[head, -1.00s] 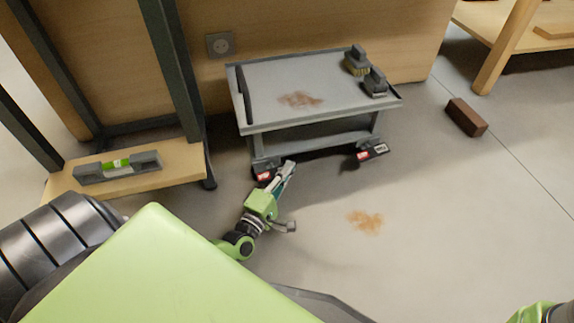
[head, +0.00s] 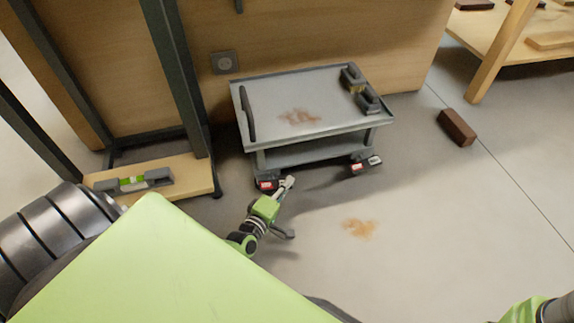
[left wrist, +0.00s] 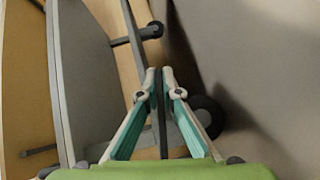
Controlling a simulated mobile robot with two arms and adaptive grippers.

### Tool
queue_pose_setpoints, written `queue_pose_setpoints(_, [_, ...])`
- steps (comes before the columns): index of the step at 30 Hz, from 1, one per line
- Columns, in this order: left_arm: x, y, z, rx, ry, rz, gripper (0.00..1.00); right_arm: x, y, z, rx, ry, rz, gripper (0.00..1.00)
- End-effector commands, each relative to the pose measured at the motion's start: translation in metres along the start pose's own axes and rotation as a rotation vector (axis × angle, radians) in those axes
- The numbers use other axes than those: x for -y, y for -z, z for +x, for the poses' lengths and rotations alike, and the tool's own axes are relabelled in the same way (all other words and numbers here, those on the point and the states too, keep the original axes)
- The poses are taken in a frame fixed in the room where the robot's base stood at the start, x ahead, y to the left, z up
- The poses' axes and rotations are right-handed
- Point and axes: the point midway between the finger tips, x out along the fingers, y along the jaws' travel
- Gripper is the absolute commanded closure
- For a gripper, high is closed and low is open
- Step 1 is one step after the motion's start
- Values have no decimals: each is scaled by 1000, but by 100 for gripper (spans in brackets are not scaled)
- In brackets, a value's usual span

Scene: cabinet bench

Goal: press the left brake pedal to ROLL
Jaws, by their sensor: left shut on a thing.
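A grey cart (head: 311,132) stands by the wooden panel. Its left brake pedal (head: 267,183) is a small dark block with a red and white label, low at the cart's front left corner. The right brake pedal (head: 366,165) is at the front right corner and also shows red and white. My left gripper (head: 289,181) is low, right against the right side of the left pedal. In the left wrist view its fingers (left wrist: 159,73) are nearly together with a thin dark strip between them, which seems to be the pedal's edge. The pedal's lettering is too small to read. My right gripper is out of view.
Two dark brush-like tools (head: 366,98) and a brown stain lie on the cart top. A level (head: 133,182) lies on a low shelf at left. A brown block (head: 457,127) lies on the floor at right. The floor in front is clear except for a stain (head: 359,228).

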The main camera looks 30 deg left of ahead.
Motion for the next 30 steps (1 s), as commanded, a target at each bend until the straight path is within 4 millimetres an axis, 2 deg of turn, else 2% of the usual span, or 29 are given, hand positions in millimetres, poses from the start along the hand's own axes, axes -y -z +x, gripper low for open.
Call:
queue_pose_setpoints(1, [1,0,0,0,2,0,100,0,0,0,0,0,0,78])
queue_pose_setpoints(3, [1,0,0,0,2,-1,79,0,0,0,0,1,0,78])
queue_pose_setpoints(13, [1,0,0,0,1,-1,78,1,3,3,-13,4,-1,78])
queue_pose_setpoints(17, [2,0,-8,0,4,-1,78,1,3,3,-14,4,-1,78])
queue_pose_setpoints(20, [3,0,-21,1,5,-2,78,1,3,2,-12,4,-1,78])
queue_pose_setpoints(30, [2,0,-89,1,4,-1,78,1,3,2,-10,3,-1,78])
